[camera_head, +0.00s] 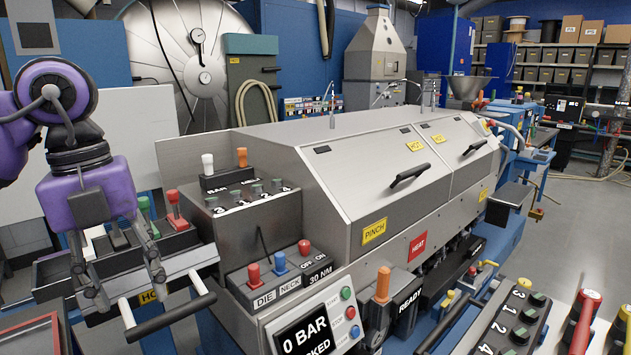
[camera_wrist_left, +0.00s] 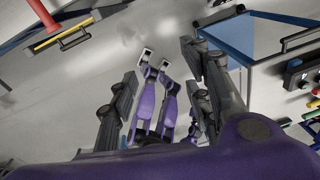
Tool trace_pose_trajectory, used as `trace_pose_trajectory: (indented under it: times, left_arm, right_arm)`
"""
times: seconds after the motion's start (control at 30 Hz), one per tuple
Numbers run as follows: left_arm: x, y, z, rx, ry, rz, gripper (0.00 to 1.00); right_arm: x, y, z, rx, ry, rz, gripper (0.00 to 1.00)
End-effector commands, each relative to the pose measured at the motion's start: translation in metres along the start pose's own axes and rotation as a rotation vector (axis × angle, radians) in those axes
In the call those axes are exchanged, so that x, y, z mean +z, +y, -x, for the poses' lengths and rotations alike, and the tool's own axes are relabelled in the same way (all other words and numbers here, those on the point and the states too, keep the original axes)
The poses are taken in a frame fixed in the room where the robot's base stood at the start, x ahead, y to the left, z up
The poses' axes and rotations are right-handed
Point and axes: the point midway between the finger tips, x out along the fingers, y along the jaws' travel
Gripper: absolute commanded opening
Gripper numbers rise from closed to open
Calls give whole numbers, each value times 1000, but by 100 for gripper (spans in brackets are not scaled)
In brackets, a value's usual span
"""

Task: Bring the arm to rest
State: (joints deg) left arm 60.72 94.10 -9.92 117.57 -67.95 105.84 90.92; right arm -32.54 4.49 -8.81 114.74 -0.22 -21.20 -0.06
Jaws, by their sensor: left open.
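My left gripper (camera_head: 126,283) hangs from the purple wrist at the left of the head view, fingers pointing down. Its two grey fingers are spread apart, with nothing seen between them. It is in front of a panel of coloured levers and, in the picture, just above a black-gripped bar handle (camera_head: 172,318); I cannot tell the gap between them. In the left wrist view the left gripper (camera_wrist_left: 160,62) also shows with its fingers apart. My right gripper does not show in the head view.
A large grey machine with a sloped cover (camera_head: 370,165) fills the middle. A control box with red and blue knobs (camera_head: 280,262) stands close right of the gripper. A lever panel (camera_head: 510,325) is at the lower right. Grey floor (camera_head: 585,200) is open at the right.

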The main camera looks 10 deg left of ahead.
Motion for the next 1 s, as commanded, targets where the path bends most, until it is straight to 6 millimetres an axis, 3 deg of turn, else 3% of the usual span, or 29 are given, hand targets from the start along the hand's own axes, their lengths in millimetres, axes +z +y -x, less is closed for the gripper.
trace_pose_trajectory:
  times: [0.03, 0.2, 0.37, 0.47, 0.57, 0.67, 0.8, 0.9, 1.0]
  left_arm:
    - [-12, -13, -19, -43, 91, -46, 45]
    - [-71, -65, -78, -292, 445, -181, 45]
    - [-128, -117, -105, -703, 799, -149, 45]
    - [-136, -142, -111, -992, 939, -1, 45]
    - [-121, -154, -125, -1256, 989, 243, 45]
    - [-91, -149, -157, -1457, 950, 565, 45]
    - [-54, -106, -238, -1570, 771, 1079, 45]
    - [-51, -63, -301, -1528, 627, 1389, 45]
    - [-67, -18, -362, -1422, 496, 1651, 45]
  right_arm:
    - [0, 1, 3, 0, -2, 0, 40]
    - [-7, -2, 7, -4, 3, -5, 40]
    - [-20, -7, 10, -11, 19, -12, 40]
    - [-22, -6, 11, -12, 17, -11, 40]
    - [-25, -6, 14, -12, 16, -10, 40]
    - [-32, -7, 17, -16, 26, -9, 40]
    - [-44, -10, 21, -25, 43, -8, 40]
    - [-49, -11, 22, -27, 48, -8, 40]
    - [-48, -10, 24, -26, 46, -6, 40]
